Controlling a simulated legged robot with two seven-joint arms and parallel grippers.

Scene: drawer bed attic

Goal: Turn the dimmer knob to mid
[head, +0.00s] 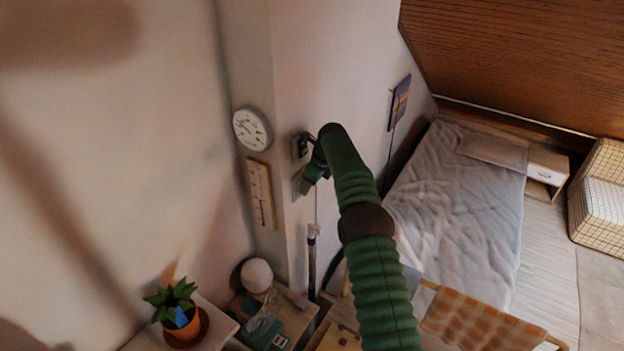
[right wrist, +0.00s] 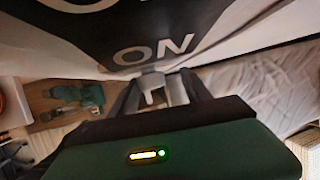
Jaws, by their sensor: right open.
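My right arm reaches up to the wall corner in the head view, and its gripper (head: 305,180) is at the wall's edge. In the right wrist view the gripper (right wrist: 160,90) is open, with a dark finger on each side of a small pale knob-like piece (right wrist: 152,88). Whether the fingers touch it I cannot tell. Just beyond is a black and white panel marked "ON" (right wrist: 155,48). In the head view a small dark fitting (head: 300,145) shows on the wall by the gripper. The knob's setting cannot be read. My left gripper is not in view.
A round dial (head: 252,128) and a thermometer-like strip (head: 261,193) hang left of the gripper. A bed (head: 455,215) stands to the right.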

